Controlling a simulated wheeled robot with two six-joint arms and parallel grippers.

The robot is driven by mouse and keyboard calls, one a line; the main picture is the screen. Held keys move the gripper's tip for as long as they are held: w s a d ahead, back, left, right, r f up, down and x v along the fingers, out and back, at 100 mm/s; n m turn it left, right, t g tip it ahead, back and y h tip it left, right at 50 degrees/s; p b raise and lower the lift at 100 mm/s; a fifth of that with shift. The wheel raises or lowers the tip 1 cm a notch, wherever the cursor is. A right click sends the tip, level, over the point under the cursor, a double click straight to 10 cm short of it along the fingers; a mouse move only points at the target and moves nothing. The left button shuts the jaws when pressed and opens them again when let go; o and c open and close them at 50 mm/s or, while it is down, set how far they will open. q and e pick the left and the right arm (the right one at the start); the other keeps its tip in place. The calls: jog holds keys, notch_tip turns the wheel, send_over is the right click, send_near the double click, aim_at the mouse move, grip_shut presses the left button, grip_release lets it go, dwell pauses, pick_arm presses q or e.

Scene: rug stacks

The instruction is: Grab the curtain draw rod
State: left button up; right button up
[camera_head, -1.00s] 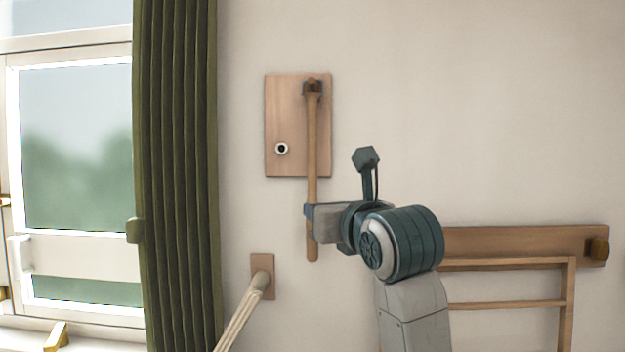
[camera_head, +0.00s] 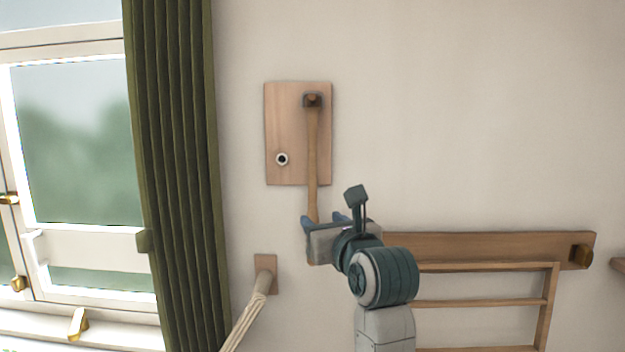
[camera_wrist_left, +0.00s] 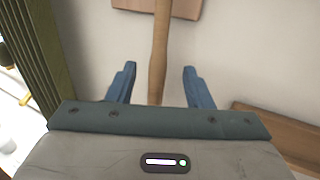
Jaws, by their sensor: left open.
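The curtain draw rod (camera_head: 312,150) is a thin wooden rod hanging upright from a dark hook on a wooden wall plate (camera_head: 284,120). My left gripper (camera_head: 322,220) is at the rod's lower part, in front of the wall. In the left wrist view the rod (camera_wrist_left: 159,50) runs down between the two blue fingers of the gripper (camera_wrist_left: 157,82). The fingers are open, with a gap on each side of the rod. The rod's lower end is mostly hidden behind the gripper. My right gripper is not seen.
A green curtain (camera_head: 175,150) hangs by the window at left. A cord is tied at a wall peg (camera_head: 265,276) below left of the gripper. A wooden rail (camera_head: 480,248) and a slatted rack (camera_head: 480,303) are at right. The wall above right is bare.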

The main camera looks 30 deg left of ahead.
aim_at(314, 216)
pick_arm(q)
jog(key=shift+a+r+p, duration=0.1)
jog(key=shift+r+p, duration=0.2)
jog(key=shift+p, duration=0.2)
jog(key=shift+s+a+f+p, duration=0.1)
jog(key=shift+f+p, duration=0.1)
jog(key=shift+p, duration=0.45)
jog(key=shift+w+a, duration=0.4)
jog(key=shift+a, duration=0.05)
jog(key=x, duration=0.2)
jog(key=p+x, duration=0.1)
jog(key=x, duration=0.1)
jog(key=shift+a+f, duration=0.1)
jog(key=shift+f, duration=0.2)
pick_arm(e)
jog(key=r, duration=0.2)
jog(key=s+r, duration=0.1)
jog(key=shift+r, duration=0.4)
pick_arm(q)
grip_shut()
